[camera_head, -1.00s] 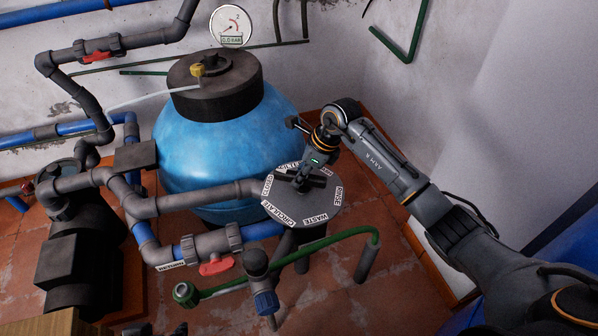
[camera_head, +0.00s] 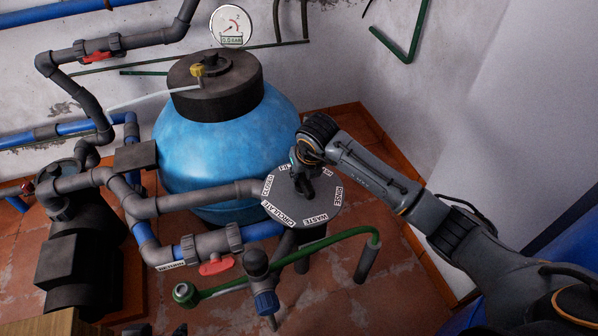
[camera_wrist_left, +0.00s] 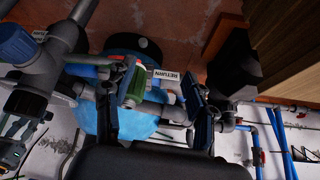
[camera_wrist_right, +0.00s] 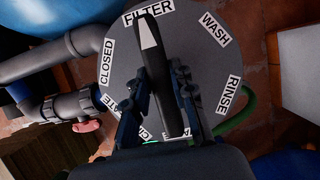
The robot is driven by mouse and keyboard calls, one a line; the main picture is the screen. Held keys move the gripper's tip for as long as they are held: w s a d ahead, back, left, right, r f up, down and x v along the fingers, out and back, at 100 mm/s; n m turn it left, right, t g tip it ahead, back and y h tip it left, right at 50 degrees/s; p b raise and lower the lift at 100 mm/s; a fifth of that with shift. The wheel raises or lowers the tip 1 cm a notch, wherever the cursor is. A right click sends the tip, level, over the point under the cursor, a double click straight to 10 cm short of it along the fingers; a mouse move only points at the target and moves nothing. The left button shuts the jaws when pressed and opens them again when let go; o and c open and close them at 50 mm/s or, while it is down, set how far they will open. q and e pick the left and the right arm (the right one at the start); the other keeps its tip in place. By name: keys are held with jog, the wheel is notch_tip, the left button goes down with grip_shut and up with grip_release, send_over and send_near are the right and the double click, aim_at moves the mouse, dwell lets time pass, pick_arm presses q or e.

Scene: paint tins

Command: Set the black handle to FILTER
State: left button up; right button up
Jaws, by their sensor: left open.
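The black handle (camera_wrist_right: 150,42) sits on the round grey valve disc (camera_head: 285,210). In the right wrist view its white-marked end points at the FILTER label (camera_wrist_right: 147,11). My right gripper (camera_wrist_right: 160,75) is over the disc, with its narrowed fingers closed on both sides of the handle. In the head view my right gripper (camera_head: 304,178) hides most of the handle and the FILTER label. My left gripper (camera_wrist_left: 155,92) is open and empty, low at the bottom edge of the head view, facing pipes and a RETURN label (camera_wrist_left: 166,75).
The blue tank (camera_head: 215,150) stands behind the valve. Grey pipes with a red-handled valve (camera_head: 216,266) run to the left, and a green hose (camera_head: 330,243) curves in front. A pump (camera_head: 80,250) stands at the left. A wall is on the right.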

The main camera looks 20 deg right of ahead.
jog(key=o, duration=0.4)
jog(key=shift+s+f, duration=0.15)
jog(key=shift+f, duration=0.15)
jog(key=shift+c, duration=0.2)
jog(key=shift+o, duration=0.2)
jog(key=shift+r, duration=0.15)
jog(key=shift+r+p, duration=0.85)
jog(key=shift+r, duration=0.2)
notch_tip(320, 180, up, 3)
jog(key=shift+r+p, duration=0.1)
jog(key=shift+p, duration=1.05)
jog(key=shift+r+p, duration=0.6)
jog(key=shift+r, duration=0.35)
pick_arm(q)
notch_tip(320, 180, down, 8)
jog(key=s+a+g, duration=0.1)
jog(key=s+g, duration=0.2)
jog(key=shift+r+y, duration=0.25)
jog(key=shift+y, duration=0.05)
